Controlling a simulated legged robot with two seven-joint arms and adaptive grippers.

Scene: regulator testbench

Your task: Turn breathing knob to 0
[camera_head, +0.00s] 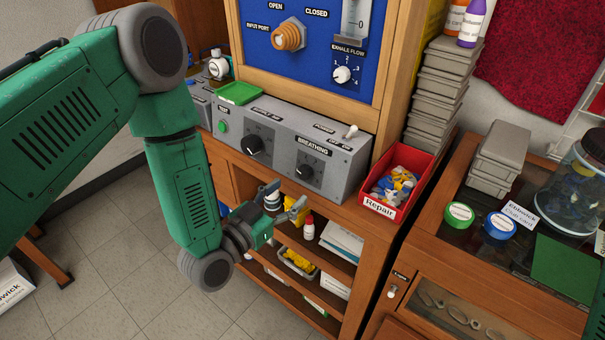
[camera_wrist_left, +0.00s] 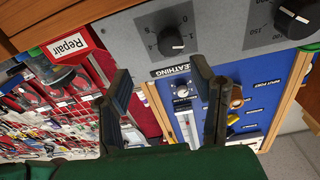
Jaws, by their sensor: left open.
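The breathing knob (camera_head: 303,171) is a small black dial on the grey front panel, below the "BREATHING" label. It also shows in the wrist view (camera_wrist_left: 171,42), where the panel appears upside down, with numbers around it. Its pointer setting is too small to read surely. My left gripper (camera_head: 287,197) is open and empty, in front of and below the knob, apart from it. In the wrist view its two fingers (camera_wrist_left: 162,78) are spread, with the knob beyond the gap between their tips. My right gripper is not in view.
A larger black knob (camera_head: 254,144) sits left on the same grey panel, and a power switch (camera_head: 351,131) is on top. A red repair bin (camera_head: 382,206) stands to the right. Shelves with bottles and boxes (camera_head: 340,243) lie below the panel.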

